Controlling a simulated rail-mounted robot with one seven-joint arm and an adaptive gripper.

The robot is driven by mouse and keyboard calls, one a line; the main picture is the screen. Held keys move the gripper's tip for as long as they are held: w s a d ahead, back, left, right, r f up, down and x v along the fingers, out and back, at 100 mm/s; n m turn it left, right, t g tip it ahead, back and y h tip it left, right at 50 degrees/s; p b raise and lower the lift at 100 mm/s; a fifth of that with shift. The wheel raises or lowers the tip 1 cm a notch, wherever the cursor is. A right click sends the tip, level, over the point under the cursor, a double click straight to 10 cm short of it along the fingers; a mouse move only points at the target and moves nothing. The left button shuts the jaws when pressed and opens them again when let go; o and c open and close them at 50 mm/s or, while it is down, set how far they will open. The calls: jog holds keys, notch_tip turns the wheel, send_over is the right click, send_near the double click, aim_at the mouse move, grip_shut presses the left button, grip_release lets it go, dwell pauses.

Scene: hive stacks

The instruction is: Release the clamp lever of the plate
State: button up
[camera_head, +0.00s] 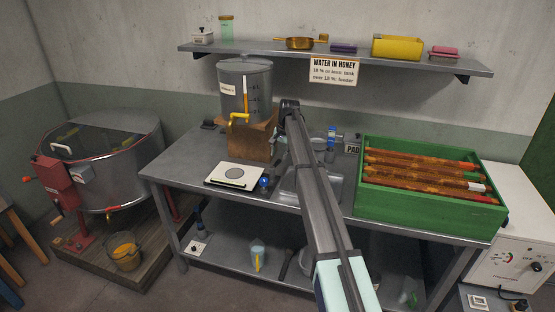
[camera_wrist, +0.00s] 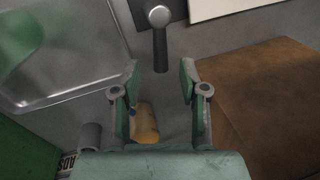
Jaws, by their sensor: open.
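The plate (camera_head: 232,176), pale with a grey round patch, lies on the steel table left of the sink. Its white edge (camera_wrist: 225,7) shows at the top of the wrist view. Next to that edge, the clamp lever (camera_wrist: 160,45) has a round grey head and a dark handle pointing down the picture, toward my gripper. A small blue part (camera_head: 264,182) sits by the plate's right corner in the head view; I cannot tell if it belongs to the lever. My gripper (camera_wrist: 159,80) is open, with the handle's end just beyond the gap between its fingertips. My arm hides my gripper in the head view.
A brown block (camera_head: 258,140) under the steel tank (camera_head: 244,88) also fills the wrist view's right side (camera_wrist: 260,100). The sink (camera_wrist: 65,60) is at left there. A green crate of frames (camera_head: 420,205) stands right of my arm. A yellowish thing (camera_wrist: 146,122) shows between my fingers.

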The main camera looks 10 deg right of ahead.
aim_at(277, 162)
jog(key=shift+w+a+f+p, duration=0.15)
jog(key=shift+a+f, duration=0.05)
jog(key=shift+f, duration=0.85)
jog(key=shift+w+a+f+p, duration=0.1)
jog(key=shift+a+f+p, duration=0.05)
jog(key=shift+f, duration=0.85)
grip_shut()
